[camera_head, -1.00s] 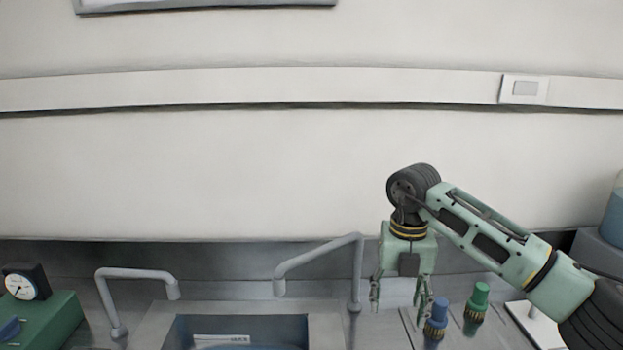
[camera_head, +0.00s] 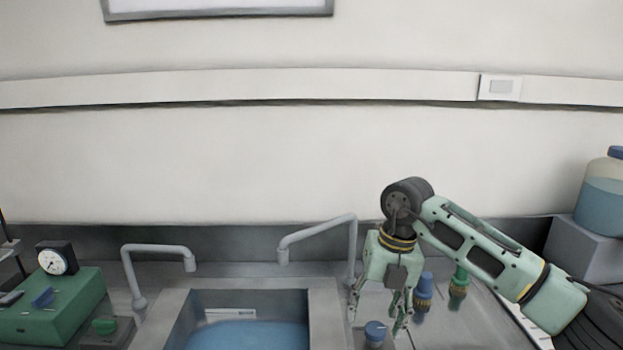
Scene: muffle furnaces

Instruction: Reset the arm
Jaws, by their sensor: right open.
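My right arm comes in from the right side of the head view. Its gripper (camera_head: 378,312) points down over the counter, just right of the sink. Its fingers are apart, and I see nothing held between them. A blue-capped item (camera_head: 375,334) is below the fingers; I cannot tell whether they touch it. My left gripper is not in view.
The sink (camera_head: 250,335) holds blue water, with one grey faucet (camera_head: 160,252) on its left and another (camera_head: 318,235) on its right. Blue (camera_head: 424,288) and green (camera_head: 459,284) fittings stand right of the gripper. A green box with a gauge (camera_head: 60,310) stands left; a bottle (camera_head: 603,195) stands right.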

